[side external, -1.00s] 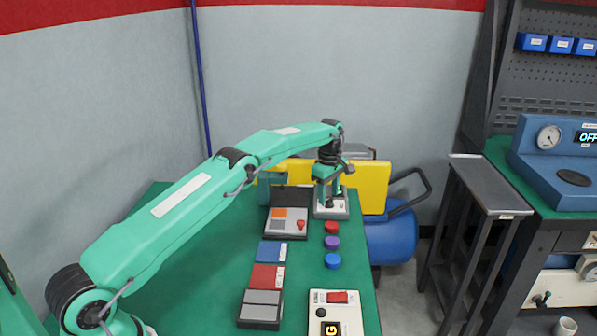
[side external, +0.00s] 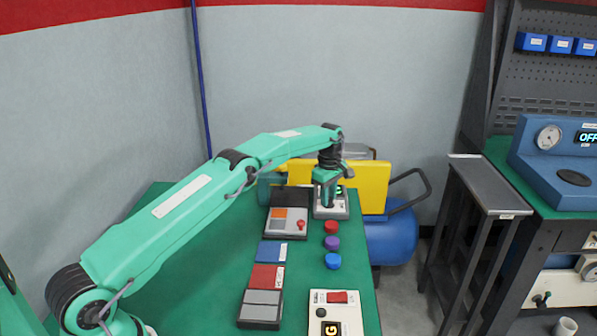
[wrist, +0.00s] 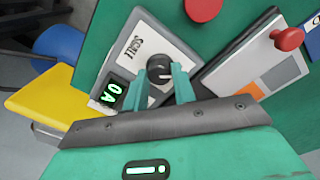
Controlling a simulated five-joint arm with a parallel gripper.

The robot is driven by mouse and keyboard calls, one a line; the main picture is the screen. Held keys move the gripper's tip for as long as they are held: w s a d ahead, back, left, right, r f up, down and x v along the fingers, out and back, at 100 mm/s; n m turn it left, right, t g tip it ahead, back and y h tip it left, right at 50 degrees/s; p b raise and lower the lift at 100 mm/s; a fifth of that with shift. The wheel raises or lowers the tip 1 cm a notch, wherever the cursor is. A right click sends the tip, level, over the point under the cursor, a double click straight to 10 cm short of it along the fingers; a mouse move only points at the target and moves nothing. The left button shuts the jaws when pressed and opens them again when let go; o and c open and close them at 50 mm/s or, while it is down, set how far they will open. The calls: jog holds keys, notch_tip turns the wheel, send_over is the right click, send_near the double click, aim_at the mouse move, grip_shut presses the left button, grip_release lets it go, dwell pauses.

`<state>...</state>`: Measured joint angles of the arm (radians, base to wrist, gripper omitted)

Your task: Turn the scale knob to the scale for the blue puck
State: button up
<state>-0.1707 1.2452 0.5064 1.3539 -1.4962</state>
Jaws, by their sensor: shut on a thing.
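The scale knob (wrist: 158,68) is a dark round dial with a light pointer mark, on a grey-white box (wrist: 172,39) with a lit green display (wrist: 112,92). My gripper (wrist: 160,85) is shut on the knob, with one green finger on either side. In the side view my gripper (side external: 327,201) points down over the same box (side external: 331,214) at the table's far end, and the knob is hidden there. The blue puck (side external: 333,261) lies on the green table, nearest the camera in a row with a purple puck (side external: 331,243) and a red puck (side external: 331,227).
A grey and orange panel with a red knob (side external: 301,224) stands just left of the box. A yellow case (side external: 374,182) stands behind. Green table (side external: 200,270) is clear at left.

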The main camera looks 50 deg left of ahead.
jog(key=shift+m, duration=0.3)
jog(key=m, duration=0.7)
jog(key=shift+a+m, duration=0.1)
jog(key=shift+m, duration=0.3)
jog(key=m, duration=0.4)
jog(key=shift+a+m, duration=0.1)
jog(key=shift+m, duration=1.6)
jog(key=o, duration=1)
jog(key=shift+n, duration=0.3)
